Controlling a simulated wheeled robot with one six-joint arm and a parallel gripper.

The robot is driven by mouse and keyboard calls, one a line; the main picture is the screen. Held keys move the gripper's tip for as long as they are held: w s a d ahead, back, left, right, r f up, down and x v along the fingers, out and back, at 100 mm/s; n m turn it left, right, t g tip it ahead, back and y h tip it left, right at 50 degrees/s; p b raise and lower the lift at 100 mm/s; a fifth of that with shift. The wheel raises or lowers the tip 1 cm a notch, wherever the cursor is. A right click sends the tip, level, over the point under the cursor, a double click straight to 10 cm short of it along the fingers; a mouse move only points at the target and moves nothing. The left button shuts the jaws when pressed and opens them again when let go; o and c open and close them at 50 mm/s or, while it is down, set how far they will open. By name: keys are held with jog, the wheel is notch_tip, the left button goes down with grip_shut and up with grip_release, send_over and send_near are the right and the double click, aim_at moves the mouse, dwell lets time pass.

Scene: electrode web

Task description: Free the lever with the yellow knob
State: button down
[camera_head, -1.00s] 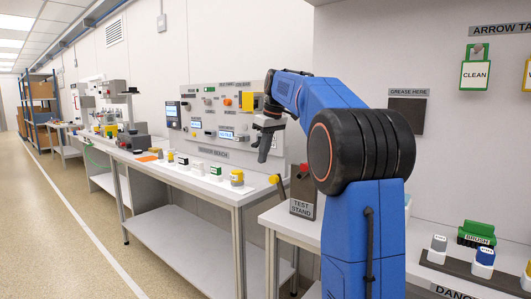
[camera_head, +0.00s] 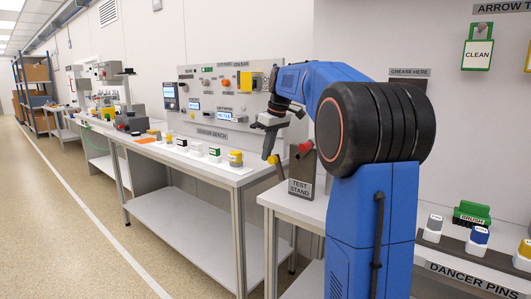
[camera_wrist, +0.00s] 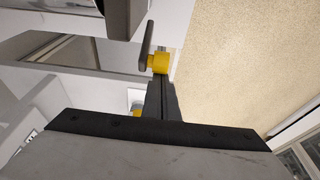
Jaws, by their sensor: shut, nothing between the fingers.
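The yellow knob (camera_head: 273,160) sits at the end of a short lever at the left side of the test stand (camera_head: 301,175). My gripper (camera_head: 267,156) points down just left of the knob, and its fingers are shut and empty. In the wrist view the yellow knob (camera_wrist: 160,63) shows right at the tips of my gripper (camera_wrist: 161,82), with a dark rod (camera_wrist: 147,42) beside it. I cannot tell whether the tips touch the knob. The lever's far end is hidden in the wrist view.
The aisle floor is clear.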

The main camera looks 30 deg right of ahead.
aim_at(275, 158)
jog(key=shift+s+d+r+t+y, duration=0.25)
jog(key=shift+s+t, duration=0.35)
jog(key=shift+s, duration=0.05)
jog(key=shift+s+d+r+t+y, duration=0.2)
jog(key=shift+s+t+y, duration=0.05)
jog(key=shift+s+t, duration=0.35)
jog(key=shift+s+d, duration=0.15)
jog(key=shift+s, duration=0.3)
notch_tip(275, 158, up, 9)
jog(key=s, duration=0.1)
jog(key=shift+s+d+r, duration=0.2)
jog(key=shift+s+d, duration=0.1)
